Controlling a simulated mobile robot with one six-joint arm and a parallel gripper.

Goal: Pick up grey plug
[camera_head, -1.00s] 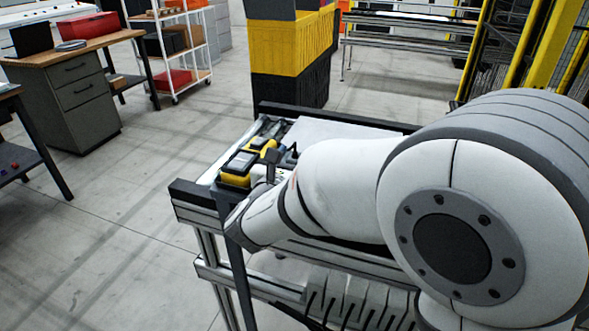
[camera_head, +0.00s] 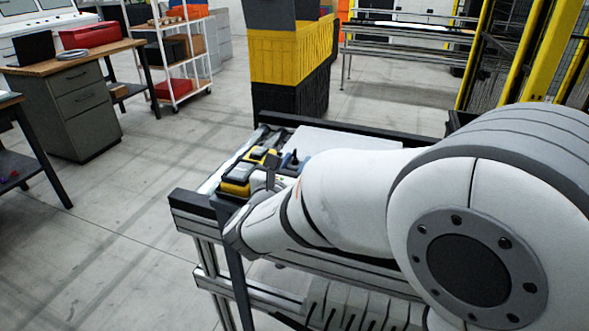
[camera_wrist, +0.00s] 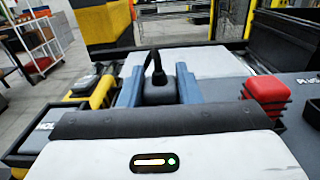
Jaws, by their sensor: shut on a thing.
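My gripper (camera_wrist: 158,88) shows in the wrist view with its two blue fingers on either side of a dark grey plug (camera_wrist: 158,92). The fingers are shut on the plug's body. A thin dark stem or cable rises from its top. In the head view a dark upright piece, probably the plug (camera_head: 291,160), shows just past my arm, above the bench top. My arm hides most of the gripper there. I cannot tell whether the plug touches anything below it.
A yellow-and-black fixture (camera_head: 236,182) sits on the bench to the left, close to my gripper. A red block stack (camera_wrist: 266,95) stands on a grey surface to the right in the wrist view. A pale flat panel (camera_head: 345,140) lies behind on the bench.

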